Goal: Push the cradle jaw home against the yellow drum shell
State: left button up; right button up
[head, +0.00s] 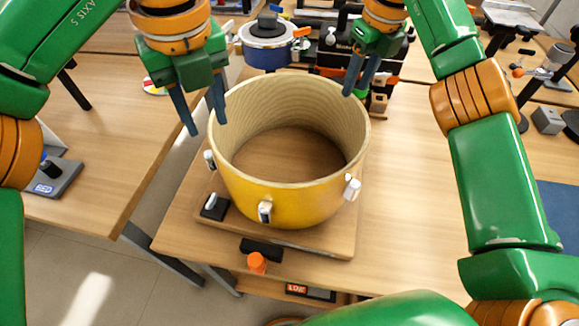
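The yellow drum shell (310,204) is an open-topped cylinder with a pale wooden inside and small white lugs. It stands on a wooden board (325,240). A black block with a grey-white part (214,207) sits at the shell's left. Another black block (261,249) with an orange knob (257,263) is at the board's front edge. I cannot tell for sure which is the cradle jaw, or whether either touches the shell. My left gripper (207,128) is open and empty by the shell's back-left rim. My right gripper (354,94) is open and empty by its back-right rim.
A blue pot (266,52) and a dark appliance stand behind the drum. A side table (110,150) lies to the left across a gap. The tabletop right of the drum (405,200) is clear. A small display (297,289) is below the front edge.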

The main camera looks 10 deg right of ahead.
aim_at(259, 252)
jog(key=k, duration=1.5)
